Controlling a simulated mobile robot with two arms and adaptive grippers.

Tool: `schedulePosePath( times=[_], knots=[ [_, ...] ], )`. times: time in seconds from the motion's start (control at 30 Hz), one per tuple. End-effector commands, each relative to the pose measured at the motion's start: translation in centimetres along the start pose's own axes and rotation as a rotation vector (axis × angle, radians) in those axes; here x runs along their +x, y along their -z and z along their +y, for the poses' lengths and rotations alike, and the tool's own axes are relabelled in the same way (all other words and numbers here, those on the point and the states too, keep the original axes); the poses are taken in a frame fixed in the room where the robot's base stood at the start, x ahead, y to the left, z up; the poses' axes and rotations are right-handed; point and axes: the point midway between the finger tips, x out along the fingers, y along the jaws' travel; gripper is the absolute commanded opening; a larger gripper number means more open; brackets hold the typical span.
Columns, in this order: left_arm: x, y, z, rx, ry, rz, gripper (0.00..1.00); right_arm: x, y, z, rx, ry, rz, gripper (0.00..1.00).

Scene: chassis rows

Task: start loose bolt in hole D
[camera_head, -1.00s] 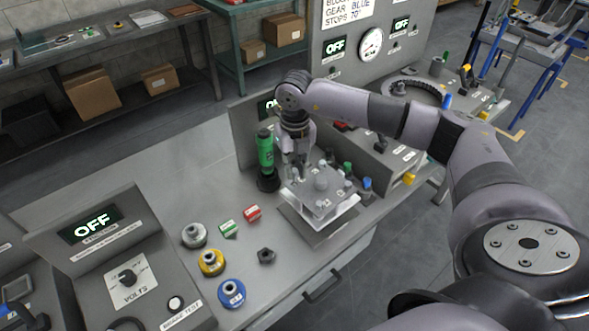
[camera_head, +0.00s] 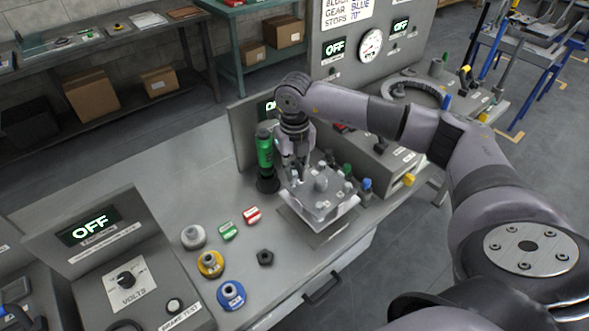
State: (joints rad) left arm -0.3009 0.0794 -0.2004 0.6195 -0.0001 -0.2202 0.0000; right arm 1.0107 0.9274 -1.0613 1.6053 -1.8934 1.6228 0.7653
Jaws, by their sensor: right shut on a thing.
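A grey metal block with a flat top plate (camera_head: 325,208) stands near the bench's right end. My right gripper (camera_head: 298,180) points down at the plate's back left corner. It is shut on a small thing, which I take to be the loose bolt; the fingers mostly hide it. The hole letters are too small to read, so I cannot tell whether the bolt's tip is in hole D. My left gripper is not in view.
A green bottle-shaped tool (camera_head: 265,160) stands close left of my right gripper. A control box (camera_head: 385,155) is behind the plate. Red and green blocks, a black nut (camera_head: 265,258) and round grey, yellow and blue (camera_head: 231,294) parts lie on the bench to the left.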

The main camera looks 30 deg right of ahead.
Motion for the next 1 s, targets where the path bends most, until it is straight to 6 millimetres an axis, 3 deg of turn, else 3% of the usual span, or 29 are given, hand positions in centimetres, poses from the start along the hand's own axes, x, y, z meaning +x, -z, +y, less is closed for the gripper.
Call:
schedulePosePath(
  times=[1.0],
  knots=[
    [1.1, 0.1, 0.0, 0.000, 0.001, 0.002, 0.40, 1.4, 0.0, 0.0, 0.000, 0.000, 0.000, 0.00]
  ],
)
